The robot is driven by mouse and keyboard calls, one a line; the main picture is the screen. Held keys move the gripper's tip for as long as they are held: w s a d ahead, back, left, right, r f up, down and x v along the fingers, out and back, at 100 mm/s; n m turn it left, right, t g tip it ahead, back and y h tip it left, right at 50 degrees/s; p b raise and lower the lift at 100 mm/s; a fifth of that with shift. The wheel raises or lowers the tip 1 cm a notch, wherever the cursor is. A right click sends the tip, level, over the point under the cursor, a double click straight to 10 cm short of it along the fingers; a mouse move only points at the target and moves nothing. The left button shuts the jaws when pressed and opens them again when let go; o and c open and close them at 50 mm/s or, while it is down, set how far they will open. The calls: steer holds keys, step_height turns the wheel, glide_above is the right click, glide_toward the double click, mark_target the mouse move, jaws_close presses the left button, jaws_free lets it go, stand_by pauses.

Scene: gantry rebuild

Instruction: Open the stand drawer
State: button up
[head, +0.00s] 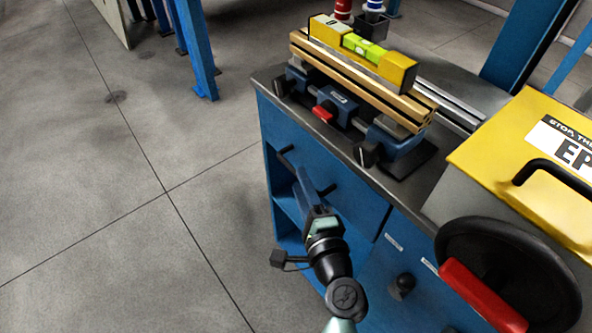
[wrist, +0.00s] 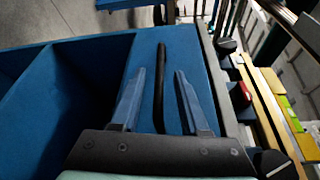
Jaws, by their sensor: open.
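The stand drawer (head: 352,188) is a blue front under the dark top of the blue stand, and it looks shut. Its black bar handle (wrist: 160,85) runs lengthwise between the two fingers of my gripper (wrist: 160,73) in the wrist view. The fingers are apart, one on each side of the bar, with gaps visible on both sides. In the head view my gripper (head: 303,180) is at the drawer front and covers the middle of the handle. Whether the fingertips touch the front cannot be told.
An open blue compartment (wrist: 75,75) lies below the drawer. On the stand top (head: 440,160), blue clamps (head: 392,142) hold wooden bars under a yellow level (head: 365,50). A yellow box (head: 530,150) and black handwheel (head: 510,270) are at the right. Grey floor at left is clear.

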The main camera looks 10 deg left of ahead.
steer(key=shift+x, duration=2)
jaws_close()
